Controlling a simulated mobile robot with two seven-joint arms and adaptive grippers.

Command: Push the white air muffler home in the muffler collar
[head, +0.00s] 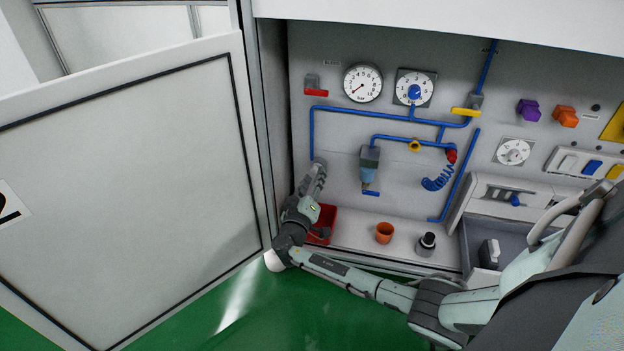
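The white air muffler and the muffler collar cannot be made out for sure in the head view. The lower end of a blue pipe (311,140) runs down the left of the grey panel to where my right gripper (318,166) is. My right gripper points up at the panel there, and its fingertips cover whatever is at the pipe end. The fingers are small and seen from behind, so I cannot tell whether they are open, shut or holding something. My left gripper is not in view.
Below my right gripper a red bin (322,222) stands on the shelf, partly behind my arm. An orange pot (384,232) and a black-topped bottle (427,242) stand further right. An open cabinet door (130,190) fills the left. A grey tray (475,237) is at the right.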

